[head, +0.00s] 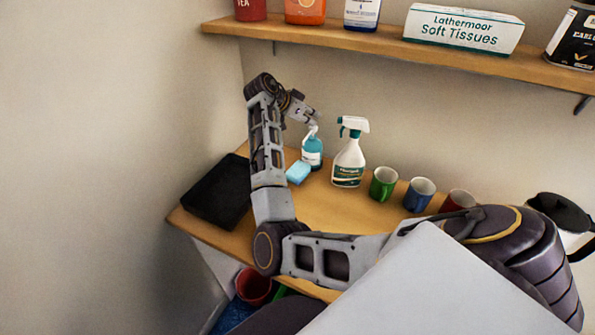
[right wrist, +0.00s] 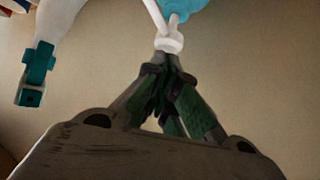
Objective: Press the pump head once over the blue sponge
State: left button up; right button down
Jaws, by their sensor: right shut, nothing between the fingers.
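The teal pump bottle (head: 312,153) stands upright on the desk, with its white pump head (head: 312,131) at the top. The blue sponge (head: 298,172) lies on the desk just in front of it, to the left. My right gripper (head: 314,118) is shut and empty, right at the pump head from above. In the right wrist view the closed fingertips (right wrist: 168,60) meet the white pump head (right wrist: 169,42), and part of the teal bottle (right wrist: 187,9) shows beyond; I cannot tell whether the head is pressed down. My left gripper is not in view.
A white spray bottle (head: 348,163) stands close to the right of the pump bottle. Green (head: 383,184), blue (head: 419,195) and red (head: 457,201) mugs and a kettle (head: 560,215) follow. A black tray (head: 217,192) lies left. A loaded shelf (head: 380,44) hangs above.

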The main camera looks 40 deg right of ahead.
jog(key=shift+r+p, duration=0.55)
jog(key=shift+r, duration=0.4)
